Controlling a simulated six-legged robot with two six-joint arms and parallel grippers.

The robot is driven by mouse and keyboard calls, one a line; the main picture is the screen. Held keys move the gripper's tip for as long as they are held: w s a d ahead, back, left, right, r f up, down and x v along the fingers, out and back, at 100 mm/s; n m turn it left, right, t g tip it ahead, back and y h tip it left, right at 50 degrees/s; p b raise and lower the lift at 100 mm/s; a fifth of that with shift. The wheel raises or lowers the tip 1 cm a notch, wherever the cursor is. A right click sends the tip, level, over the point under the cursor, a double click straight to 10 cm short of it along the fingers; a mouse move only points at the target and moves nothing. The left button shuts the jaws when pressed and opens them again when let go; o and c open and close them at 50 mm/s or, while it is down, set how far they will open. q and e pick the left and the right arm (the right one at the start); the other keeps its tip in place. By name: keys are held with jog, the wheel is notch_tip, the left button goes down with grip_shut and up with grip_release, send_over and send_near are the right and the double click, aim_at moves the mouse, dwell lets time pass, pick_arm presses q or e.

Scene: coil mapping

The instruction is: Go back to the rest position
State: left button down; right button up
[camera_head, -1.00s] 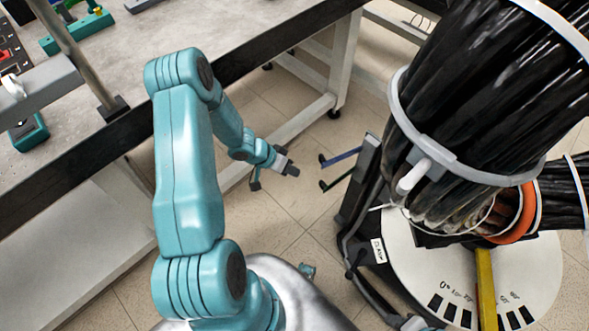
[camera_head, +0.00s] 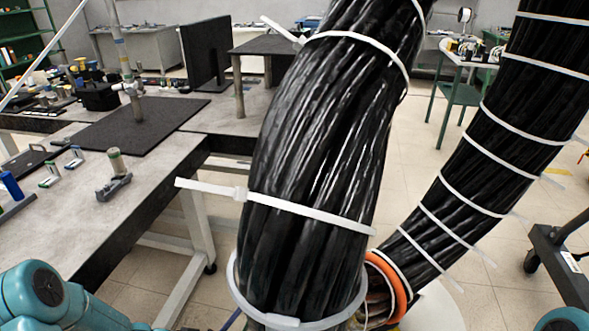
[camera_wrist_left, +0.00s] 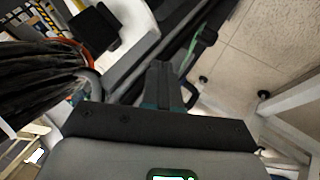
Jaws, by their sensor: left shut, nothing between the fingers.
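My left gripper (camera_wrist_left: 162,85) shows in the left wrist view, its dark fingers shut with nothing between them. It is apart from the black cable bundle (camera_wrist_left: 42,82), which lies to its left in that view. In the head view only blue links of my left arm show at the bottom left, and the gripper is out of the picture. A small blue part of my own body shows at the bottom right. My right gripper is in neither view.
In the head view, the large cable coil (camera_head: 315,130) with white ties fills the middle, and its other leg (camera_head: 500,140) curves to the right. A grey workbench (camera_head: 150,160) with small tools stands at the left. A dark wheeled frame (camera_head: 560,265) stands at the right.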

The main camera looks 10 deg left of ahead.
pick_arm(q)
jog(key=s+d+r+n+g+p, duration=0.1)
jog(key=d+r+p, duration=0.15)
jog(key=d, duration=0.55)
jog(key=s+d+r+g+p, duration=0.1)
jog(key=d+r+p, duration=0.15)
jog(key=d, duration=0.65)
jog(key=s+f+n+g+y, duration=0.1)
jog(key=s+g+y, duration=0.1)
jog(key=s, duration=0.9)
jog(key=shift+f+g+y, duration=0.3)
jog(key=shift+f+g, duration=0.1)
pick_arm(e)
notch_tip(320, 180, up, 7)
pick_arm(q)
jog(key=shift+w+a, duration=0.1)
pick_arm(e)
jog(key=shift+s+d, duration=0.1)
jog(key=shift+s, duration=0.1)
